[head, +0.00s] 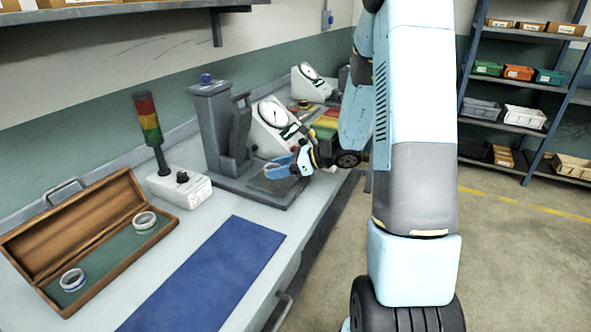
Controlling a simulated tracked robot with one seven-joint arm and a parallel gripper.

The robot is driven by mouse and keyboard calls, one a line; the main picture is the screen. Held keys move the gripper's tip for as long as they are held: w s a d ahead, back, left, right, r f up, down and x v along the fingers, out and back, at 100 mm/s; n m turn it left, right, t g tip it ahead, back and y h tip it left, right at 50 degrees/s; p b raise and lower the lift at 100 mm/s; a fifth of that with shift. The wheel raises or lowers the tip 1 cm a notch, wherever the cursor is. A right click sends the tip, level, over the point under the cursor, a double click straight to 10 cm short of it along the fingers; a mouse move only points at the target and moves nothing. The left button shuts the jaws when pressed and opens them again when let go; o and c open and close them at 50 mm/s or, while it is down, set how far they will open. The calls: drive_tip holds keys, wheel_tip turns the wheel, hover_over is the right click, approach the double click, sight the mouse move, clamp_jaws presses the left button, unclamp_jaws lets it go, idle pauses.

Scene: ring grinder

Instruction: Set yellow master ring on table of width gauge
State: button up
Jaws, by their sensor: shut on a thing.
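My gripper (287,169) has light-blue fingers and is low over the dark base (232,183) of the nearest bench gauge. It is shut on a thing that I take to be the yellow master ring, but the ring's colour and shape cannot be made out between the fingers. The nearest gauge has a grey column (211,125) and a white housing with a round dial (277,113). Its small table is partly hidden by my gripper, so I cannot tell whether the ring touches it. No yellow ring shows in the open wooden case (163,232).
The case holds a green-marked ring (145,222) and a blue-marked ring (73,279). A signal lamp (150,121) on a white box (179,187) stands left of the gauge. A blue mat (207,275) lies clear in front. A second dial gauge (314,78) stands farther back.

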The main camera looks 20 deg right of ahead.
drive_tip(key=shift+f, duration=0.75)
drive_tip(key=shift+f, duration=0.15)
drive_tip(key=o, duration=1.1)
